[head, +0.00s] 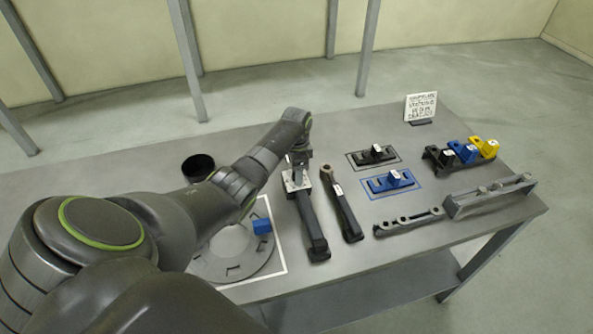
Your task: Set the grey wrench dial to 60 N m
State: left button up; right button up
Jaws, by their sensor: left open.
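Two wrench-like tools lie side by side near the middle of the table in the head view. The left wrench (311,222) has a long dark handle pointing toward the front edge; its far end is under my left gripper. The right wrench (350,220) has a grey head, a small white label and a dark handle. My left gripper (298,183) is open, pointing down at the far end of the left wrench; I cannot tell whether it touches it. No dial or scale reading can be made out. My right gripper is not in view.
A round grey plate (210,268) with a blue block (262,226) lies partly behind my left arm. A black cup (198,164) stands behind it. Black (377,160) and blue (381,184) fixtures, a block rack (437,158), a sign (420,105) and grey bars (490,198) occupy the right.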

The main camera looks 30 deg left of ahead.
pick_arm(q)
jog(key=shift+r, duration=0.1)
notch_tip(320, 180, up, 17)
jog(key=shift+s+r+p, duration=0.15)
jog(key=shift+p, duration=0.2)
jog(key=shift+d, duration=0.1)
dwell(0.3)
dwell(0.3)
